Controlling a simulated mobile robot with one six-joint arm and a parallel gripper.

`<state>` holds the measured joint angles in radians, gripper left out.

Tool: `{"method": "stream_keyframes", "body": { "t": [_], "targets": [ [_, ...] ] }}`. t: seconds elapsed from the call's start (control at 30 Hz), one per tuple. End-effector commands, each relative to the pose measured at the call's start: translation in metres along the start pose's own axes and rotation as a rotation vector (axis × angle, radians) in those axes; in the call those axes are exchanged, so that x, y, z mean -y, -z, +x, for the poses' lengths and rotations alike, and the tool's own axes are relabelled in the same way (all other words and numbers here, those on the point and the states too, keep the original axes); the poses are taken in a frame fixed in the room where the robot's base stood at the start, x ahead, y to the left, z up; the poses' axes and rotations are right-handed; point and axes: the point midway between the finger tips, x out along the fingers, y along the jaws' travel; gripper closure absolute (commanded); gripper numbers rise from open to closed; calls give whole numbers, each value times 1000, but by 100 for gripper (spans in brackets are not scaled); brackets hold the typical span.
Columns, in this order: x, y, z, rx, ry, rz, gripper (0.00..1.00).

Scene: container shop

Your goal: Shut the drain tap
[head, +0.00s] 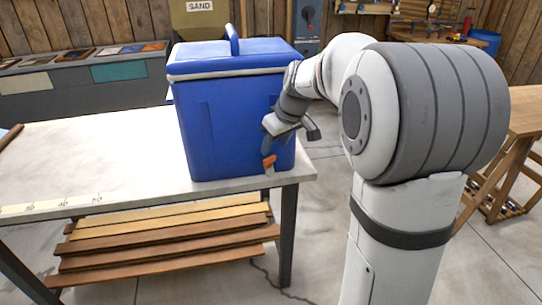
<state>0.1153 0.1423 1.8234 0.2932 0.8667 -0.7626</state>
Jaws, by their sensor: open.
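A blue cooler box (215,135) with a lid and a raised blue handle stands upright near the right end of a pale-topped table. The drain tap (268,163), with an orange top and a paler spout below, sits low on the cooler's front near its right corner. My gripper (266,137) is just above the tap, with its dark fingers pointing down and left. It is open, and I see nothing held between the fingers. It looks apart from the tap, though the exact gap is hard to judge. I cannot tell the tap's setting at this size.
The table (90,165) has clear space left of the cooler. Wooden boards (165,240) lie stacked beneath it. A wooden workbench (525,115) stands at the right. A grey counter (85,90) and a bin marked SAND (200,22) are at the back. Concrete floor is open between.

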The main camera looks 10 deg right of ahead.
Motion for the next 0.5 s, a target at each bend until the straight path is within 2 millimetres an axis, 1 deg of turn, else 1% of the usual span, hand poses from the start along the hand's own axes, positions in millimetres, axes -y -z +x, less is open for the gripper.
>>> {"method": "stream_keyframes", "body": {
  "t": [0.03, 0.2, 0.33, 0.5],
  "targets": [
    [0, -1, 12, 4, 3, 0, 49],
    [0, -2, 38, 5, 2, 0, 49],
    [0, -1, 50, 4, 1, -1, 49],
    [0, -1, 55, 4, 1, -2, 49]
  ]
}}
